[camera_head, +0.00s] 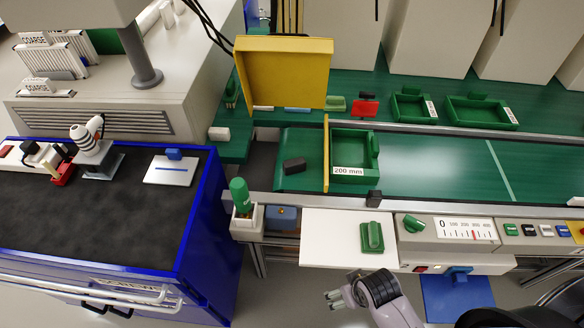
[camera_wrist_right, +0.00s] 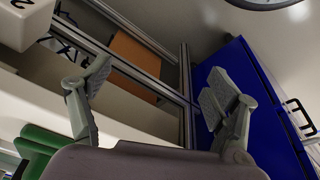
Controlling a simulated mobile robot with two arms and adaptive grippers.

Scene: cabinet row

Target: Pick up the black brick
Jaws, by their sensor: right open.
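The black brick (camera_head: 294,165) lies on the left end of the green conveyor belt, left of the yellow upright plate, in the head view. My right gripper (camera_head: 336,298) is at the bottom of the head view, in front of and below the white panel, well apart from the brick. In the right wrist view my right gripper (camera_wrist_right: 160,92) has its fingers spread wide with nothing between them. The brick is not visible in the right wrist view. My left gripper is not in view.
A green tray (camera_head: 350,178) labelled 200 mm sits on the belt. A yellow panel (camera_head: 284,75) stands above the belt. A white panel (camera_head: 335,238) with a green knob and a control box (camera_head: 450,229) line the front. A blue cabinet (camera_head: 212,235) is at left.

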